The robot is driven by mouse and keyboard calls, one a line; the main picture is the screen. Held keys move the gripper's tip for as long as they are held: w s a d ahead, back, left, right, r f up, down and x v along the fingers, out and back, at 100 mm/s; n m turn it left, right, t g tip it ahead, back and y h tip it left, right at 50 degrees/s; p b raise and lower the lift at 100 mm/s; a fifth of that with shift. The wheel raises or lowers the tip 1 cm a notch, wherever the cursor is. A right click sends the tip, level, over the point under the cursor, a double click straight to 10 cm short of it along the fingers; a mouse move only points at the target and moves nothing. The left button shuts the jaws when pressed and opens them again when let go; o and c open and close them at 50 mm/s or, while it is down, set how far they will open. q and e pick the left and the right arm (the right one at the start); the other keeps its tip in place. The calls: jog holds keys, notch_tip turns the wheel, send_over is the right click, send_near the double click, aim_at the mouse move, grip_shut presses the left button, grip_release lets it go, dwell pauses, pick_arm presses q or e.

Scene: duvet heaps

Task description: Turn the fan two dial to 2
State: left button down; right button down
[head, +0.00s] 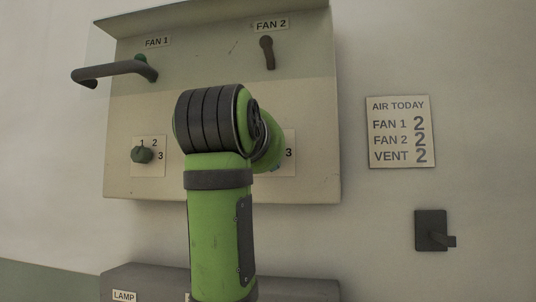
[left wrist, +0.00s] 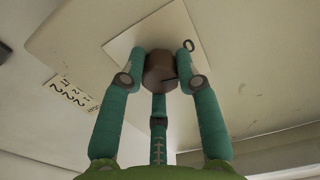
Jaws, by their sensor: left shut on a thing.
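The fan two dial is a brown faceted knob (left wrist: 160,70) on a pale square plate (left wrist: 127,40) in the left wrist view. My left gripper (left wrist: 159,75) has its green fingers closed around the knob, touching its sides. A dark mark shows on the knob, but I cannot tell which number it points to. In the head view my green left arm hides the dial and most of its plate; only the number 3 (head: 288,153) shows at the right. The FAN 2 label (head: 271,24) is above. My right gripper is in neither view.
The panel (head: 220,60) also carries the fan one dial (head: 142,154), a bent FAN 1 handle (head: 115,69) sticking out left, and a FAN 2 lever (head: 267,53) hanging down. A sign (head: 400,132) lists 2 for each. A dark switch (head: 431,230) is lower right.

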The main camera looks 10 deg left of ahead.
pick_arm(q)
jog(key=m, duration=0.2)
jog(key=m+b, duration=0.1)
jog(key=m, duration=0.2)
jog(key=shift+w+f+m, duration=0.1)
jog(key=shift+f+m, duration=0.2)
jog(key=m+b, duration=0.1)
jog(key=m, duration=0.4)
jog(key=shift+a+r, duration=0.1)
jog(key=m, duration=0.5)
jog(key=shift+r, duration=0.1)
jog(key=m+p, duration=0.1)
jog(key=m, duration=0.4)
jog(key=shift+r, duration=0.1)
jog(key=shift+m, duration=0.3)
jog(key=c, duration=0.9)
grip_release()
jog(key=shift+s, duration=0.2)
